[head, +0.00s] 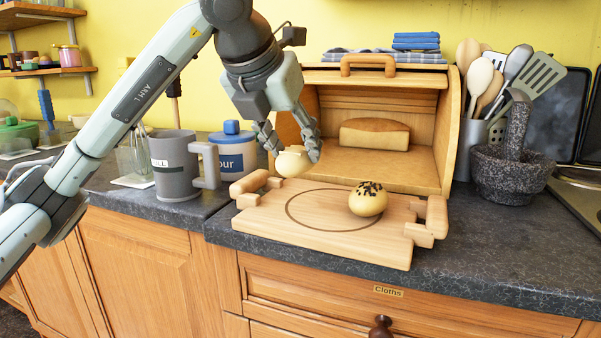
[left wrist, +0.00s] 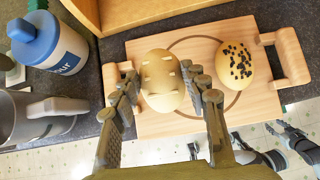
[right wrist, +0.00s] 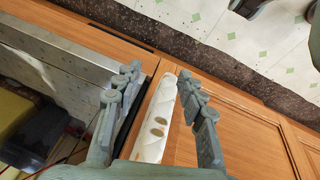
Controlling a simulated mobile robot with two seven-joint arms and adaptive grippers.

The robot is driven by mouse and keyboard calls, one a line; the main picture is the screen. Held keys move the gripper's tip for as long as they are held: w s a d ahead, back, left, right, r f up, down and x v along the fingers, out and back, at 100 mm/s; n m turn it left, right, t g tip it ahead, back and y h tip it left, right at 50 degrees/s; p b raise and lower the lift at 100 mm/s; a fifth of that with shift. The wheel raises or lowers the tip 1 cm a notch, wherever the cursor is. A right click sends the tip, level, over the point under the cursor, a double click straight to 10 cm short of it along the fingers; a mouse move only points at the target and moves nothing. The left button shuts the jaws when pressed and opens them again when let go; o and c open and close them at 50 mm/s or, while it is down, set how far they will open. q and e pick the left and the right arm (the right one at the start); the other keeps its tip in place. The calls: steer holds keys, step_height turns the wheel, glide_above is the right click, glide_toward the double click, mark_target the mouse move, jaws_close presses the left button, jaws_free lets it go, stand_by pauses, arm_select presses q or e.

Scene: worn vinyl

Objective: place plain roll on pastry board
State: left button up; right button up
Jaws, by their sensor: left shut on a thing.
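A roll with dark specks (head: 368,199) sits on the right part of the board. My right gripper (right wrist: 155,85) is apart-fingered and empty in the right wrist view; the head view does not show it.
A wooden bread bin (head: 385,178) with a loaf (head: 374,135) stands open behind the board. A grey jug (head: 174,170) and a blue-lidded flour tin (head: 233,152) stand left. A stone mortar (head: 510,175) and utensil pot are right. The board lies near the counter's front edge.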

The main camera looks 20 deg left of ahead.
mark_target(300, 174)
arm_select(q)
steer(key=shift+w+d+f, duration=0.4)
steer(key=shift+w+f, duration=0.05)
steer(key=shift+w, duration=0.15)
step_height(300, 174, down, 4)
steer(key=shift+r, duration=0.1)
arm_select(e)
steer(key=shift+f, duration=0.35)
arm_select(q)
steer(key=shift+f, duration=0.2)
steer(key=o, duration=0.9)
steer(key=shift+o, duration=0.8)
arm_select(e)
steer(key=shift+r, duration=0.4)
